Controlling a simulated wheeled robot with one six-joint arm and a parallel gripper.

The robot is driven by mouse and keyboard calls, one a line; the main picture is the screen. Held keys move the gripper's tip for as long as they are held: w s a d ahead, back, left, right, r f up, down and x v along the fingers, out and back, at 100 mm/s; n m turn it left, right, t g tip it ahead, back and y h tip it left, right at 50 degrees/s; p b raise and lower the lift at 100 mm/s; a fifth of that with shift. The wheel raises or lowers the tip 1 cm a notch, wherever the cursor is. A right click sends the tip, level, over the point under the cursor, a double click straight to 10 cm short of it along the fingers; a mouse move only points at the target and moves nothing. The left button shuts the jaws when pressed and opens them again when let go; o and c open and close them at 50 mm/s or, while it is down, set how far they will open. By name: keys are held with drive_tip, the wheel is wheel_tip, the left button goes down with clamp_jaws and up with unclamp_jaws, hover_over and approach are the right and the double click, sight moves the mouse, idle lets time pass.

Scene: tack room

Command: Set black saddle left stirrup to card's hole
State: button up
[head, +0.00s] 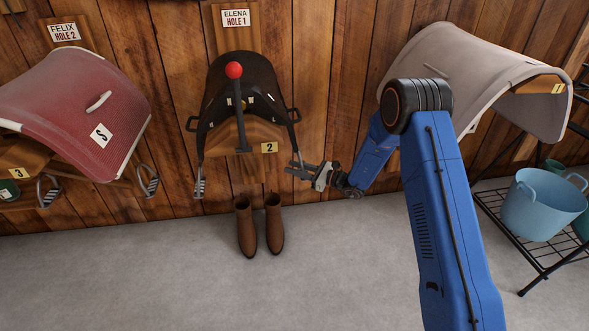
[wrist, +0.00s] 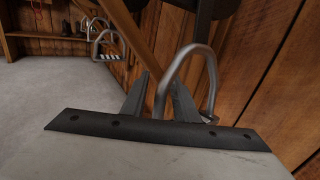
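The black saddle (head: 262,75) sits on a wooden rack marked 2, under a card (head: 236,18) reading "ELENA HOLE 1". One stirrup (head: 200,187) hangs low at its left side in the picture. The other stirrup, at the picture's right, is small in the head view, beside my gripper (head: 297,170). In the wrist view this metal stirrup (wrist: 183,55) is close up, and one side bar lies between the spread fingers of my gripper (wrist: 158,95). The fingers look apart, not clamped on it. The strap holes are too small to read.
A red-knobbed lever (head: 234,71) stands before the saddle. Brown boots (head: 259,228) are on the floor below. The front floor is clear.

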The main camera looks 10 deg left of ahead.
clamp_jaws()
idle(1.4)
